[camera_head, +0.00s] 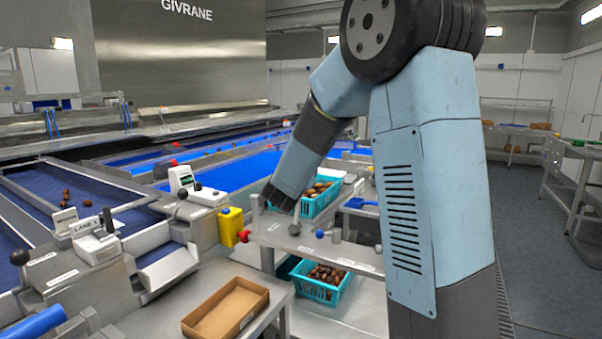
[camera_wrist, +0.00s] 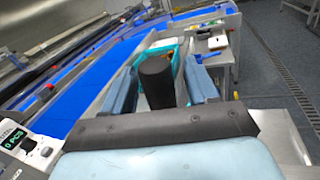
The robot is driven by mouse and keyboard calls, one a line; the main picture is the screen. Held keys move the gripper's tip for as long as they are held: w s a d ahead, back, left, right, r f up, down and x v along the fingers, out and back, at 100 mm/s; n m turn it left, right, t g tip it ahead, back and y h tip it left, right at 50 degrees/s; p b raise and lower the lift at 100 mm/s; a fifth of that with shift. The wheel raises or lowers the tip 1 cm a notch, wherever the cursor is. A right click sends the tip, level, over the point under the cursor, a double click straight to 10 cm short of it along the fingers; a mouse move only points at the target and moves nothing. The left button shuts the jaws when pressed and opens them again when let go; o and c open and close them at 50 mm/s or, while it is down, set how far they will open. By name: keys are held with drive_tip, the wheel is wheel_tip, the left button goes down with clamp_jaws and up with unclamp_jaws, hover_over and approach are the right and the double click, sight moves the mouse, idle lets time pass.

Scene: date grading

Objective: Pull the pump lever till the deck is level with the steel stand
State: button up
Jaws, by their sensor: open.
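My gripper (camera_head: 282,198) is low over the steel lift unit, pointing down, with its jaws apart. In the wrist view, a dark cylindrical grip (camera_wrist: 157,80) stands between the two open fingers, with no clear contact. It looks like the top of the pump lever. In the head view, a thin lever rod (camera_head: 296,212) rises beside the fingers from a grey round joint (camera_head: 294,229); its top is hidden by my gripper. The deck (camera_head: 335,251) appears as a labelled steel surface, with a turquoise crate of dates (camera_head: 318,200) behind the lever. The deck's height against the steel stand (camera_wrist: 213,41) is unclear.
A red knob (camera_head: 244,236) and a blue knob (camera_head: 320,234) sit along the front. A second date crate (camera_head: 322,283) is below. A cardboard tray (camera_head: 226,308) lies at front left, near a yellow box (camera_head: 231,226). Floor at the right is clear.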

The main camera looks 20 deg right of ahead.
drive_tip(key=shift+w+d, duration=0.2)
drive_tip(key=shift+w, duration=0.1)
clamp_jaws()
idle(0.5)
